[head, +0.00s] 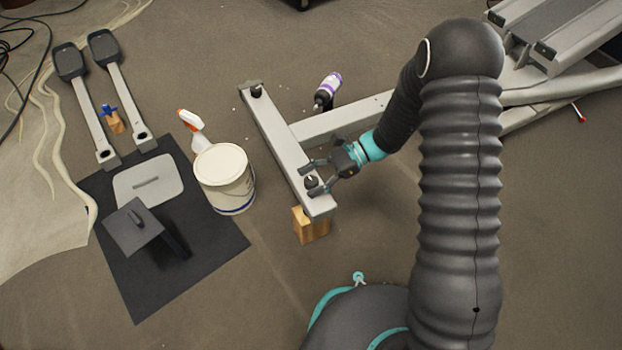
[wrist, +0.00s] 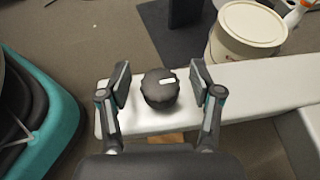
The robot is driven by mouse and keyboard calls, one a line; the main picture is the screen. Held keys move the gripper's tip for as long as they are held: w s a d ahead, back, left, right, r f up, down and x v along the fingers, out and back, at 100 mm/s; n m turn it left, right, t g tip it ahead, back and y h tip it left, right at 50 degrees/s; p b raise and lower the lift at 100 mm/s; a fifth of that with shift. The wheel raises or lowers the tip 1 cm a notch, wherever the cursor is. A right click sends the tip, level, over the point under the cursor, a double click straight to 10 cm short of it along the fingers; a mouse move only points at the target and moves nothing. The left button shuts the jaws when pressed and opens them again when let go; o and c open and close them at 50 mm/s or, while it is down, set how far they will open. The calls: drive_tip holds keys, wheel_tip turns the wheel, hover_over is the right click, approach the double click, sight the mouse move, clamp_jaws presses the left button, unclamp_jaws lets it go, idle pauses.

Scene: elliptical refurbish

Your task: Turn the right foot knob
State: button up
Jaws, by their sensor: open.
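The foot knob (head: 311,182) is a black, ridged round knob near the lower end of the grey crossbar (head: 285,150) in the head view. The wrist view shows my gripper (wrist: 160,84) with one finger on each side and a gap to the knob on both sides. A second black knob (head: 256,91) is at the far end of the crossbar.
A wooden block (head: 311,225) stands under the crossbar's near end. A white bucket (head: 224,180), a spray bottle (head: 193,130) and a dark mat (head: 200,262) are to the left. A purple-white bottle (head: 328,90) lies behind the crossbar. Floor in front of the block is clear.

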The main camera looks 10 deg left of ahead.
drive_tip(key=c, duration=1.2)
drive_tip(key=shift+o, duration=0.2)
drive_tip(key=n+g+h+p, duration=0.2)
drive_tip(key=n+g+h, duration=0.2)
drive_tip(key=n, duration=0.1)
drive_tip(key=n+g+h, duration=0.1)
drive_tip(key=n+h, duration=0.2)
drive_tip(key=n+g+h, duration=0.1)
drive_tip(key=n+h, duration=0.2)
drive_tip(key=h, duration=0.1)
drive_tip(key=shift+p, duration=0.4)
drive_tip(key=n+t+h, duration=0.1)
drive_tip(key=n+h, duration=0.2)
drive_tip(key=n+t+h, duration=0.1)
drive_tip(key=n+h, duration=0.2)
drive_tip(key=h, duration=0.1)
drive_tip(key=shift+n, duration=0.3)
drive_tip(key=n+t+h+p, duration=0.1)
drive_tip(key=n+t+h, duration=0.3)
drive_tip(key=n, duration=0.1)
drive_tip(key=shift+n+h+p, duration=0.3)
drive_tip(key=shift+h, duration=0.1)
drive_tip(key=shift+t, duration=0.3)
